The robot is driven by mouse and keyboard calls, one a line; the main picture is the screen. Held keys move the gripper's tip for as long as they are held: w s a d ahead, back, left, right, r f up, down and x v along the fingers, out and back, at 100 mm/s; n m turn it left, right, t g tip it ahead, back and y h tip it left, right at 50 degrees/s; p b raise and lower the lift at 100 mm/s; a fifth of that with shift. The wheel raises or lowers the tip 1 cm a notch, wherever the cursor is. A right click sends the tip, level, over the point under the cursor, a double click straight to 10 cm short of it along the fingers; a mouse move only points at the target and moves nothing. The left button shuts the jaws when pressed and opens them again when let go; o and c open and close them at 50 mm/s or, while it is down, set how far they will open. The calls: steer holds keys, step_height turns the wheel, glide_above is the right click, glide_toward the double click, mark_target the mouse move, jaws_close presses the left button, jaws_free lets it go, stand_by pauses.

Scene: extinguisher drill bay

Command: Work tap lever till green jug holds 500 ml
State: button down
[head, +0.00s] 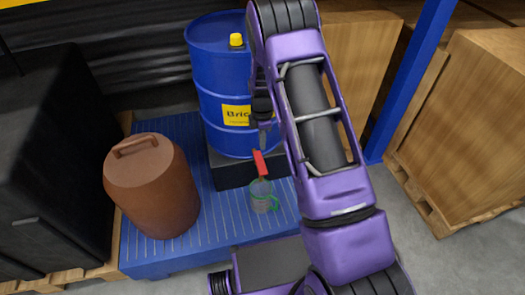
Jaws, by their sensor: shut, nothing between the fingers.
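A blue drum (215,75) with a yellow cap stands on a dark block (232,173). The red tap lever (260,163) shows low at the drum's front, tilted. Below it a greyish, see-through jug (261,198) with a green handle stands on the blue grated platform (220,225). The jug's level and markings are too small to read. My gripper (265,136) is shut and empty, pointing down just above the lever; I cannot tell whether it touches it. My purple arm hides the drum's right side and part of its yellow label.
A brown lidded canister (152,188) stands on the platform, left of the jug. A large black case (50,140) is at the far left. Wooden crates (470,120) and a blue post (410,75) are at the right. Grey floor is clear at the lower right.

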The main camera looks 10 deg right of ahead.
mark_target(263, 173)
step_height(263, 173, down, 13)
steer(key=shift+r+b, duration=0.2)
steer(key=shift+b, duration=0.25)
steer(key=shift+f, duration=0.1)
steer(key=f+b, duration=0.2)
steer(key=b, duration=0.1)
steer(key=shift+s+d+f, duration=0.1)
steer(key=shift+s+f, duration=0.15)
steer(key=shift+s, duration=0.1)
steer(key=shift+s+f+t+b, duration=0.2)
steer(key=shift+f+t+b, duration=0.2)
steer(key=shift+t+b, duration=0.25)
steer(key=shift+s+f, duration=0.1)
stand_by(5.5)
